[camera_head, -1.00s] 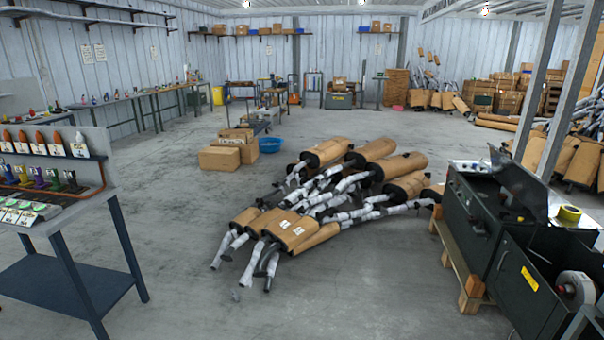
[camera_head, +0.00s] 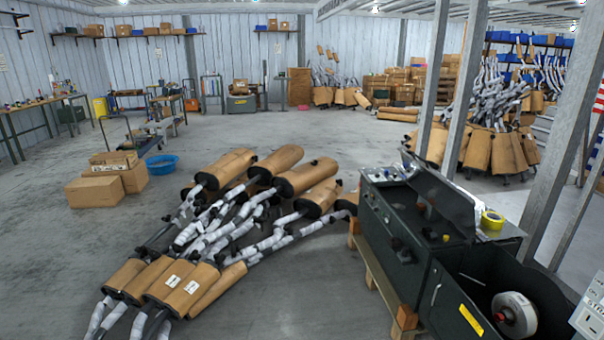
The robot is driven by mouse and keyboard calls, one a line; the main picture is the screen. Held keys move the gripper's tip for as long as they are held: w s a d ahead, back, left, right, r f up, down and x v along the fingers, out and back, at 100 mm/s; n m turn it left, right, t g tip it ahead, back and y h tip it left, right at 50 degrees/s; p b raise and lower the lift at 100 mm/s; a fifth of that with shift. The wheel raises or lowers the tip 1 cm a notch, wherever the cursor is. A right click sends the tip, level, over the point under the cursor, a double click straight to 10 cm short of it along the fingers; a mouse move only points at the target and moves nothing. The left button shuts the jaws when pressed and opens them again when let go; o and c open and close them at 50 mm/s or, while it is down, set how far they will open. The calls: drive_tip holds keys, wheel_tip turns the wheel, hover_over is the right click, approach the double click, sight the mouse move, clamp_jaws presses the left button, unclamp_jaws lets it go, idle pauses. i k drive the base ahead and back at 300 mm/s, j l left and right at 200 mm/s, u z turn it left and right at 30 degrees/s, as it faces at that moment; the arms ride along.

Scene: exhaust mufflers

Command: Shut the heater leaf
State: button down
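I see nothing that I can name for sure as the heater leaf. A dark green machine (camera_head: 408,233) stands at the right on a wooden pallet (camera_head: 385,290). A dark panel (camera_head: 441,197), perhaps a lid or leaf, stands raised and tilted at its top, so it looks open. A yellow tape roll (camera_head: 492,221) lies beside that panel. The open front part of the machine shows a white spool-like wheel (camera_head: 514,315) inside. My gripper is not in view.
A heap of wrapped mufflers (camera_head: 235,215) covers the floor left of the machine. Cardboard boxes (camera_head: 96,190) and a blue basin (camera_head: 162,164) lie further left. Metal posts (camera_head: 570,150) rise behind the machine. The middle floor (camera_head: 290,135) is clear.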

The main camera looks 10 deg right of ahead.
sight(457, 206)
drive_tip(key=i, duration=1.7)
drive_tip(key=i+z, duration=0.8)
drive_tip(key=i+j+z, duration=0.2)
drive_tip(key=i+z, duration=0.25)
